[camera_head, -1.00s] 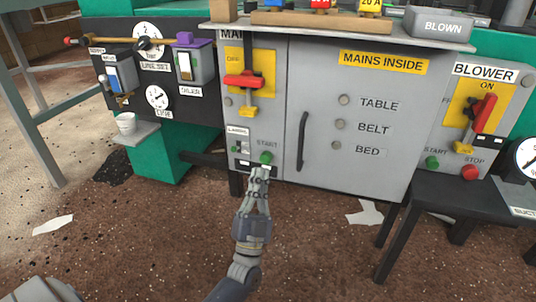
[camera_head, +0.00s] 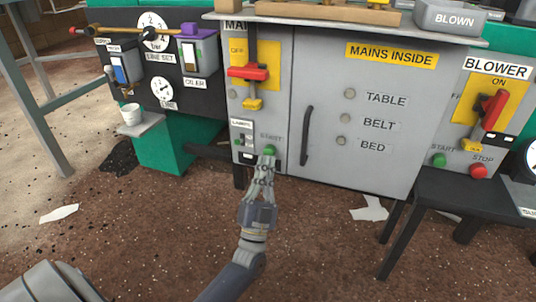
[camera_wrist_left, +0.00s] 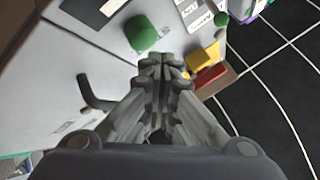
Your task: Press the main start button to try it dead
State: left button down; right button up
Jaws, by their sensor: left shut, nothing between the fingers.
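The main start button is a green knob (camera_head: 269,150) low on the grey mains panel, under the word START. It also shows in the wrist view (camera_wrist_left: 141,33). My left gripper (camera_head: 266,163) is shut and empty, its fingertips pointing up at the panel just below the button. In the wrist view the closed fingertips (camera_wrist_left: 162,66) lie to the lower right of the button, with a small gap in the picture; I cannot tell the depth between them. The main switch (camera_head: 248,72) has a red handle level with a yellow OFF plate, and a yellow tag hangs below it.
A dark door handle (camera_head: 307,135) stands out right of the button. The blower panel (camera_head: 497,95) at right has its own green start button (camera_head: 439,160) and red stop button (camera_head: 479,171). A small shelf with a white cup (camera_head: 131,114) is at left. Floor in front is mostly clear.

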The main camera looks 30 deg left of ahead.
dwell(0.7)
pick_arm(q)
jog(key=shift+w, duration=0.45)
jog(key=shift+w+a, duration=0.15)
